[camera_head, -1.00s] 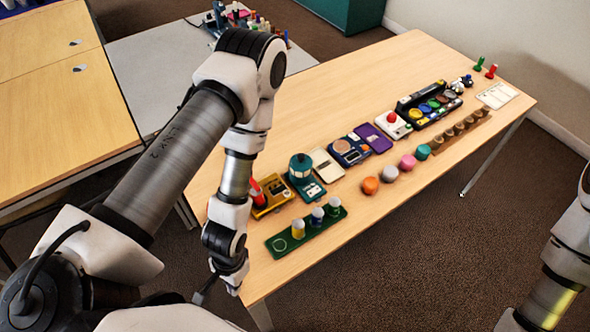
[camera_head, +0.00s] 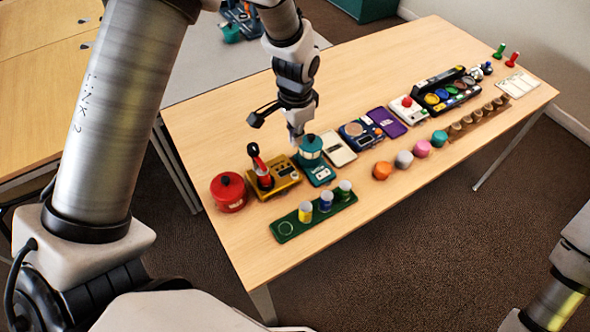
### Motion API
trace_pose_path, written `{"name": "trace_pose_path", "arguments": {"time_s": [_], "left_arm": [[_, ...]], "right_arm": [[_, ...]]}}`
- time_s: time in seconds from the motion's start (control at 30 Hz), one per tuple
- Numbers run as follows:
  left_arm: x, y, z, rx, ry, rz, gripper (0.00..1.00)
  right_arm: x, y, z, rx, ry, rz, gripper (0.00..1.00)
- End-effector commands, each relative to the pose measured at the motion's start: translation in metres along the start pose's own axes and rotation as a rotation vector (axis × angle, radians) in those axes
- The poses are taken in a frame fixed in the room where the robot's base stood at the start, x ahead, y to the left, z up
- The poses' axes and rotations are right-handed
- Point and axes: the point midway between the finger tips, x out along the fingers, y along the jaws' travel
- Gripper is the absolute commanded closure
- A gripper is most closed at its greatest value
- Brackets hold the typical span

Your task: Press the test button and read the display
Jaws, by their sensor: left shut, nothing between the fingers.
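My left gripper (camera_head: 297,138) is shut and empty, pointing down just behind or above a teal device with a round top (camera_head: 312,158). I cannot tell whether it touches the device. A white box with a red round button (camera_head: 407,105) stands farther right on the table. A yellow device with a red handle (camera_head: 272,180) stands left of the teal one. A dark blue device with a round plate (camera_head: 361,134) lies to the right. No readable display or button label shows at this size. My right gripper is out of view; only part of its arm shows.
A red lidded pot (camera_head: 229,192) stands at the table's left. A green tray (camera_head: 287,228) holds several small cups near the front edge. Several coloured round pieces (camera_head: 382,170) and a brown rack (camera_head: 478,122) lie to the right. The front left table (camera_head: 245,250) is bare.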

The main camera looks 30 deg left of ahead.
Motion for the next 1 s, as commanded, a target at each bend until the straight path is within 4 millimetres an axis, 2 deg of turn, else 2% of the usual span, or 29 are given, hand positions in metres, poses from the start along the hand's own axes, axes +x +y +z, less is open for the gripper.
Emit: {"name": "trace_pose_path", "arguments": {"time_s": [0.13, 0.23, 0.7, 0.83, 1.0], "left_arm": [[0.004, 0.0, 0.001, 0.0, -0.002, 0.001, 1.0], [0.015, 0.0, 0.001, 0.0, -0.003, 0.002, 1.0], [0.112, 0.001, 0.002, -0.002, -0.004, 0.003, 1.0], [0.131, 0.001, 0.001, -0.001, -0.003, 0.002, 1.0], [0.141, 0.001, 0.001, -0.002, -0.001, 0.001, 1.0]], "right_arm": [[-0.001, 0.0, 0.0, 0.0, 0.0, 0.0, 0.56], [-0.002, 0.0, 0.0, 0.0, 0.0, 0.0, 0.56], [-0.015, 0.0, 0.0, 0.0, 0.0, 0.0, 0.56], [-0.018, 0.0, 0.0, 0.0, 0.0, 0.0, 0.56], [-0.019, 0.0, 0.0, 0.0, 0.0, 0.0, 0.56]]}}
